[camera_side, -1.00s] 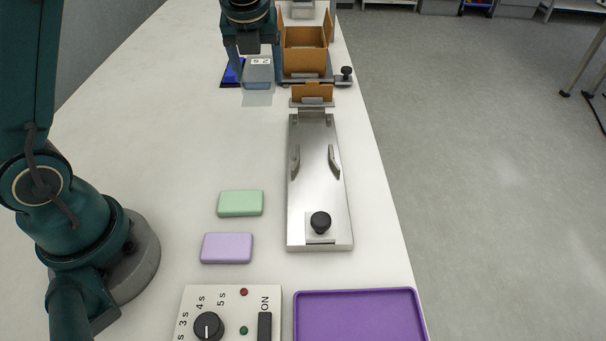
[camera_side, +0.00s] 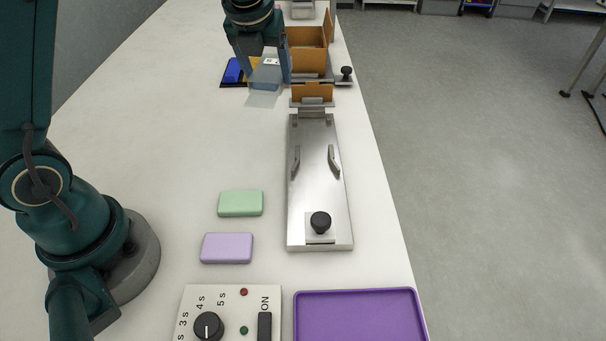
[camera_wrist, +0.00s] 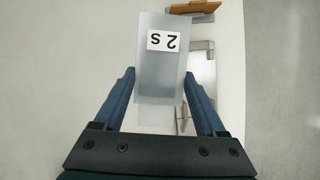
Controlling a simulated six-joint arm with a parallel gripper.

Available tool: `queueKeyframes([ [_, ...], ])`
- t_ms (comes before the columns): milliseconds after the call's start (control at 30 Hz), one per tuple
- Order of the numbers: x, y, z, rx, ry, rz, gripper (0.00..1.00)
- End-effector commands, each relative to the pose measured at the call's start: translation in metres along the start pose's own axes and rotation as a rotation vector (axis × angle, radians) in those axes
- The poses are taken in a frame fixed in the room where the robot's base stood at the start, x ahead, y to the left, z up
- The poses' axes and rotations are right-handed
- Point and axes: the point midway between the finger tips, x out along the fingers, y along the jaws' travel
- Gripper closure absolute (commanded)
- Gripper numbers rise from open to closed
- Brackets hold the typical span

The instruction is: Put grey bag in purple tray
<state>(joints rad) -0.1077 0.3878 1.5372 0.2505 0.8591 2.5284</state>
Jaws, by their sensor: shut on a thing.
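The grey bag (camera_side: 265,80) is a translucent packet with a white label reading "2 S". It also shows in the wrist view (camera_wrist: 160,72), between the two blue fingers. My gripper (camera_side: 264,68) is shut on it at the far end of the table, beside the brown-walled machine. In the wrist view my gripper (camera_wrist: 163,90) has a finger along each side of the bag. The bag looks tilted and lifted clear of the table. The purple tray (camera_side: 359,293) lies at the near end, bottom of the side view, and its visible part is empty.
A metal plate with guides and a black knob (camera_side: 320,180) runs along the right table edge. Green (camera_side: 241,203) and lilac (camera_side: 227,248) blocks lie left of it. A control box (camera_side: 250,300) stands left of the tray. A blue and yellow mat (camera_side: 232,72) lies behind the bag.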

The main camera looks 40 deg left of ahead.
Motion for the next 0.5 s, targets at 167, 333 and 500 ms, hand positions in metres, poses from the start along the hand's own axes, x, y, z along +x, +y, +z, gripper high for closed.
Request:
queueKeyframes([
  [167,-0.002,-0.033,-0.019,0.137,-0.002,-0.059,0.77],
  [333,-0.008,-0.074,-0.049,0.304,-0.004,-0.133,0.77],
  [500,-0.02,-0.121,-0.096,0.514,-0.006,-0.226,0.77],
])
